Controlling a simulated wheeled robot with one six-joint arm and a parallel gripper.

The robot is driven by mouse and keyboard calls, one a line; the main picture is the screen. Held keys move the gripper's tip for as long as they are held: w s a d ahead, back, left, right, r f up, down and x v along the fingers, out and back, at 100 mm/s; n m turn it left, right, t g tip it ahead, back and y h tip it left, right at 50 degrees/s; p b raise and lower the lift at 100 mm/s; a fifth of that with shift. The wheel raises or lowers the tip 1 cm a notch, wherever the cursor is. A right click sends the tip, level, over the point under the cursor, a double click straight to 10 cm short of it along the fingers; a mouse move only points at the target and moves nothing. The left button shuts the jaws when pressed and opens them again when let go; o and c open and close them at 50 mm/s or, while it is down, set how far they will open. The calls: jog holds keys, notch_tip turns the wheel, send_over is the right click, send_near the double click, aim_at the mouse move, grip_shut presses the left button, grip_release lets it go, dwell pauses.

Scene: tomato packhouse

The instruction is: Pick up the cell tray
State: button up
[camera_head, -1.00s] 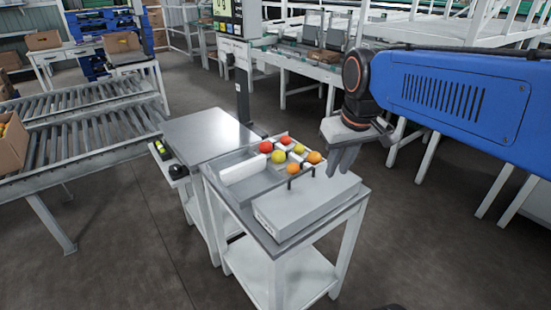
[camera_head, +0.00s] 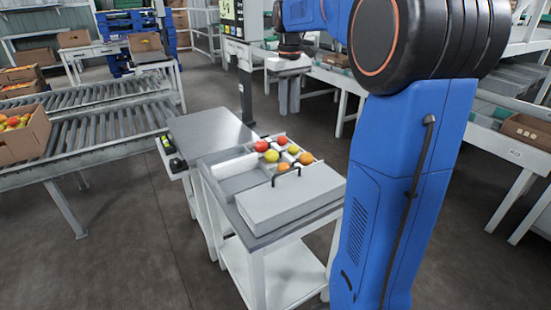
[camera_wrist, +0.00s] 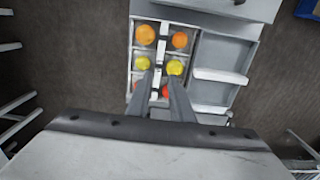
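The cell tray (camera_head: 282,153) sits at the back right of the small white-legged stand. Its cells hold red, yellow and orange tomatoes, and pale dividers show between them. In the wrist view the cell tray (camera_wrist: 160,52) lies beyond and below my fingers. My gripper (camera_head: 289,108) hangs behind and above the tray in the head view, fingers pointing down. In the wrist view my gripper (camera_wrist: 161,80) has its two fingers apart with nothing held between them. The fingertips overlap the tray's middle strip in the picture and partly hide the nearer red tomatoes. The exact height gap is unclear.
A grey box with a black handle (camera_head: 290,196) stands in front of the tray. Empty grey compartments (camera_wrist: 220,55) lie beside it. A metal-topped table (camera_head: 208,131) adjoins the stand at left. A scale post (camera_head: 245,95) rises behind. A roller conveyor (camera_head: 110,125) runs at left.

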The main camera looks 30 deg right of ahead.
aim_at(287, 155)
notch_tip(287, 155, down, 17)
jog(key=shift+w+f, duration=0.1)
jog(key=shift+f, duration=0.1)
dwell(0.7)
jog(key=shift+f, duration=0.1)
jog(key=shift+c, duration=0.3)
grip_shut()
